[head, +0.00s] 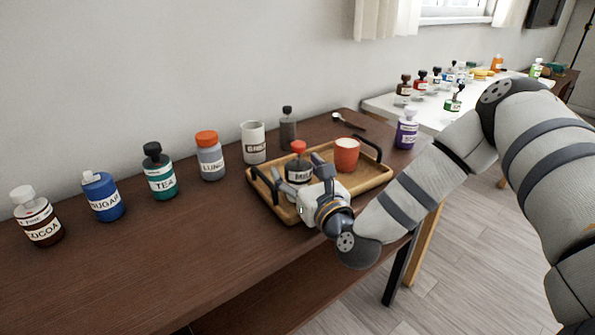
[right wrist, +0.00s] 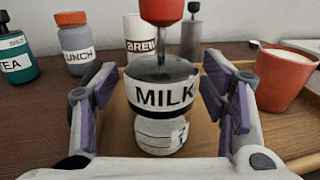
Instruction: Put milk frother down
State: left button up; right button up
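The milk frother (head: 298,171) has a red knob, a dark lid and a white band marked MILK. It stands upright on the wooden tray (head: 372,184), left of the red cup (head: 346,155). My right gripper (head: 304,178) reaches in from the right, low over the tray's front. In the right wrist view, its fingers (right wrist: 155,95) are spread on both sides of the milk frother (right wrist: 160,97), with a visible gap on each side. The gripper hides part of the frother's lower body in the head view. My left gripper is not in view.
Behind the tray stand a white BREW canister (head: 253,143) and a grey bottle (head: 288,128). Left are the LUNCH bottle (head: 210,158), TEA bottle (head: 160,175), SUGAR bottle (head: 102,198) and COCOA bottle (head: 38,217). A purple-labelled bottle (head: 406,132) is right. The table's front left is clear.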

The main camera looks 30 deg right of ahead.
jog(key=shift+s+r, duration=0.1)
jog(key=shift+r, duration=0.15)
jog(key=s+a, duration=0.2)
jog(key=s, duration=0.9)
jog(key=shift+s, duration=0.3)
jog(key=shift+f, duration=0.15)
